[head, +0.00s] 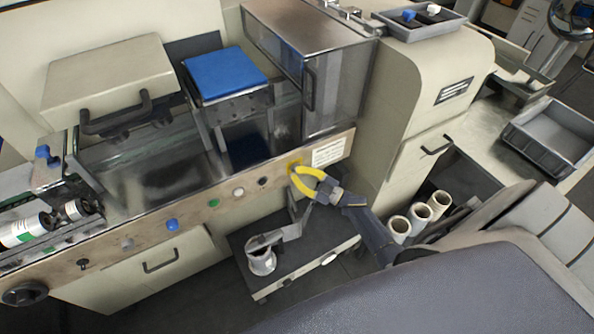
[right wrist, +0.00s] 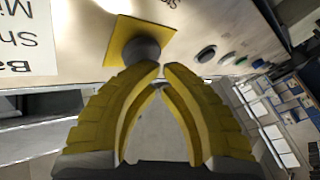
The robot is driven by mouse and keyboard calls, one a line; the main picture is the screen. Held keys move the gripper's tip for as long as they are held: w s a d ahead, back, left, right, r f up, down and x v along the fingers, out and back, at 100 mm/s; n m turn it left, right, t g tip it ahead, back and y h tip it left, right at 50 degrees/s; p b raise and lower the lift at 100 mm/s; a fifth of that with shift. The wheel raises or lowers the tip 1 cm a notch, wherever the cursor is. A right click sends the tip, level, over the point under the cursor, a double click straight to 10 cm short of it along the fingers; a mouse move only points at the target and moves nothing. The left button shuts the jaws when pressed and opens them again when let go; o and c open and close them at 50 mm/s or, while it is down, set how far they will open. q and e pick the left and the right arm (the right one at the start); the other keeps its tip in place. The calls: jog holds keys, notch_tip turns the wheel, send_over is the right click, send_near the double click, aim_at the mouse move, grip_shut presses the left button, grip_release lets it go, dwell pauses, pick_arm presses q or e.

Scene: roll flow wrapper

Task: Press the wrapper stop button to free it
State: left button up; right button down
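The stop button (right wrist: 143,50) is a dark round knob on a square yellow plate (right wrist: 122,38) on the wrapper's front panel. In the head view the yellow plate (head: 295,163) shows at the panel's right end, and the knob is mostly hidden by my gripper. My right gripper (head: 292,174) has yellow fingers with their tips together and nothing between them. In the right wrist view its fingertips (right wrist: 165,70) are just below the knob, very close; I cannot tell whether they touch it. My left gripper is not in view.
Left of the plate, the panel (head: 140,230) carries a black button (head: 263,181), a white one (head: 238,192), a green one (head: 213,203) and a blue knob (head: 172,225). A printed label (head: 328,151) is to its right. A grey cart (head: 300,262) stands below.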

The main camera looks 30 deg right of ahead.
jog(key=shift+w, duration=0.25)
dwell(0.4)
jog(key=shift+w, duration=0.2)
dwell(0.3)
jog(key=shift+s, duration=0.35)
dwell(0.3)
jog(key=s, duration=0.6)
dwell(0.4)
